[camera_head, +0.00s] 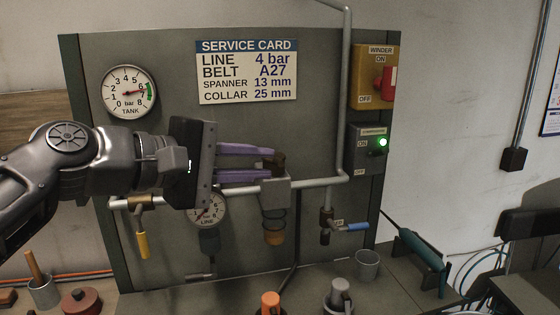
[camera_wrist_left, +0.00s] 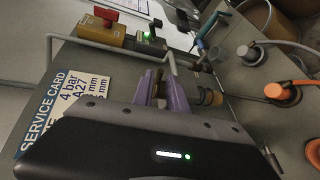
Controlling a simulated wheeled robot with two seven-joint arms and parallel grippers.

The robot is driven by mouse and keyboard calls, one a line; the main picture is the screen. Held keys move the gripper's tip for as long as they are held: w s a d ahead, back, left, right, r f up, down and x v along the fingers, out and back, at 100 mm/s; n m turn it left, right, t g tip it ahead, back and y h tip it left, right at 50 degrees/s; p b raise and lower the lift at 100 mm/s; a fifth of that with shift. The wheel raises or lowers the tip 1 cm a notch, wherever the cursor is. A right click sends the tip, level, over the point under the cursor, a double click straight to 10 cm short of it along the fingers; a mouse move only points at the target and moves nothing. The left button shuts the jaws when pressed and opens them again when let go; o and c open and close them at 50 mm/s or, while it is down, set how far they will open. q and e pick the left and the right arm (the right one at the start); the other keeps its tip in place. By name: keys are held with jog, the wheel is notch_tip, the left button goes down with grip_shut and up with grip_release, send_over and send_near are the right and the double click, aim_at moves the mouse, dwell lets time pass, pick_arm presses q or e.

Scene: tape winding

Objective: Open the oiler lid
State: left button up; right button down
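The oiler has a grey block (camera_head: 275,194) on the horizontal pipe, with an amber bowl (camera_head: 273,237) below it. A dark brown lid (camera_head: 279,163) sits on top of the block. My left gripper (camera_head: 272,165) reaches in from the left, its two purple fingers level, one above the other, with their tips at the lid. In the left wrist view the brown lid (camera_wrist_left: 157,83) shows between the spaced fingertips (camera_wrist_left: 158,86). I cannot tell whether both fingers press on it. The lid looks closed, partly hidden by the fingers. My right gripper is not in view.
The panel (camera_head: 315,140) carries a tank gauge (camera_head: 129,91), a line gauge (camera_head: 207,211) partly behind my gripper, a yellow-handled valve (camera_head: 142,243) and a blue-handled valve (camera_head: 355,227). A vertical pipe (camera_head: 345,110) runs right of the oiler. A metal cup (camera_head: 366,265) stands on the bench.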

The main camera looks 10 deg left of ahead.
aim_at(277, 163)
pick_arm(q)
jog(key=x, duration=0.5)
jog(key=shift+c, duration=0.2)
grip_shut()
jog(key=shift+a, duration=0.1)
dwell(1.0)
